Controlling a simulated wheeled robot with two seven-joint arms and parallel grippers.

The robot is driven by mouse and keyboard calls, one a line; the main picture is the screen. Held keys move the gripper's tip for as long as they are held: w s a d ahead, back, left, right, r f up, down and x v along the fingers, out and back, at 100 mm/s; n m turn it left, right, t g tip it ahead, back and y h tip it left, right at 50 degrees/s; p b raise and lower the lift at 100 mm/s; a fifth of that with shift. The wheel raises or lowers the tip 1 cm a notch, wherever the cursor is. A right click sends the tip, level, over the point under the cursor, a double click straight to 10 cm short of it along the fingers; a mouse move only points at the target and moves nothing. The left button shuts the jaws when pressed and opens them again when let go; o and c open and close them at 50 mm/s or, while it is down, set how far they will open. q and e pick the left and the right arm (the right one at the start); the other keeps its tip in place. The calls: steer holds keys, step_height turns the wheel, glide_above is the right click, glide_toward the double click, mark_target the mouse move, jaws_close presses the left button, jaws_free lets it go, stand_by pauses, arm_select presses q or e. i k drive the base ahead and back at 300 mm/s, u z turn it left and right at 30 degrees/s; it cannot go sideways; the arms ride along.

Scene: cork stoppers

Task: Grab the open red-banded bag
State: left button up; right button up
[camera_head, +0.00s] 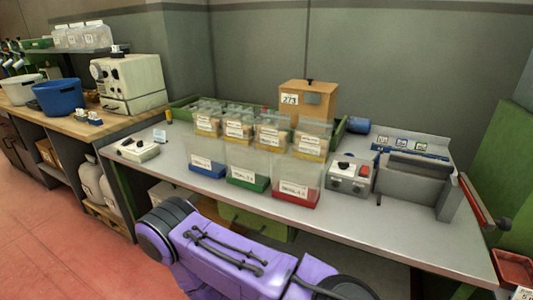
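A clear, open-topped bag with a red band at its base (297,197) stands upright on the grey table. It is the rightmost of three similar clear bags in the front row, and a white label is on its front. I see no contents through its clear sides. A green-banded bag (247,181) stands beside it, and a blue-banded bag (207,170) stands further left. Neither of my grippers shows in the head view.
Several smaller labelled bags with tan contents (270,139) stand close behind the front row. A grey control box (349,175) and a grey machine (414,178) stand to the right. A wooden box (307,97) is behind.

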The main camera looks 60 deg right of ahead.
mark_target(298, 174)
steer(key=z, duration=0.85)
steer(key=i, duration=0.3)
steer(key=z, duration=1.15)
